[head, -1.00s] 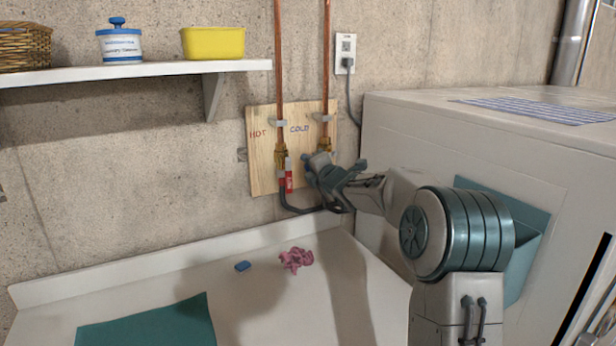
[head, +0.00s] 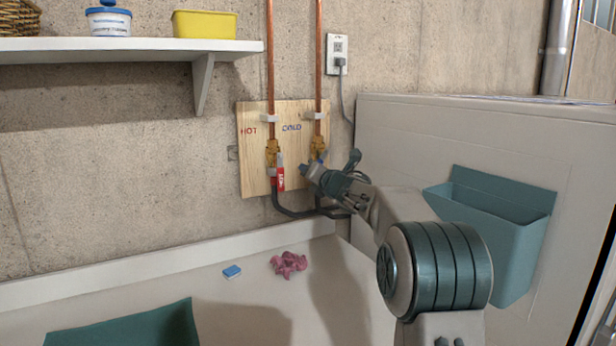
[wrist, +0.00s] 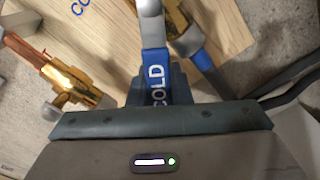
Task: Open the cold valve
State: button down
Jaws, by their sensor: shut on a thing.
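The cold valve (head: 318,146) is brass, on the right copper pipe beside the word COLD on a wooden board. Its blue lever (wrist: 155,74), marked COLD, shows in the wrist view and runs from a grey pivot down between my jaws. My gripper (head: 314,171) is shut on this lever, just below the valve body. It also shows in the wrist view (wrist: 157,95). The jaws hide the lever's lower end. In the head view my gripper hides most of the lever, so its angle to the pipe is unclear there.
The hot valve (head: 272,152) with its red lever (head: 281,178) stands close to the left. Black hoses (head: 290,212) run below. A white appliance with a teal bin (head: 490,228) is at the right. A pink cloth (head: 289,264) and blue block (head: 232,271) lie on the white surface.

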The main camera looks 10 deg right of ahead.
dwell(0.4)
jog(key=c, duration=1.3)
grip_release()
jog(key=shift+s, duration=0.1)
jog(key=b+v, duration=0.2)
jog(key=v, duration=1.1)
jog(key=shift+s+d, duration=0.15)
jog(key=shift+s, duration=0.15)
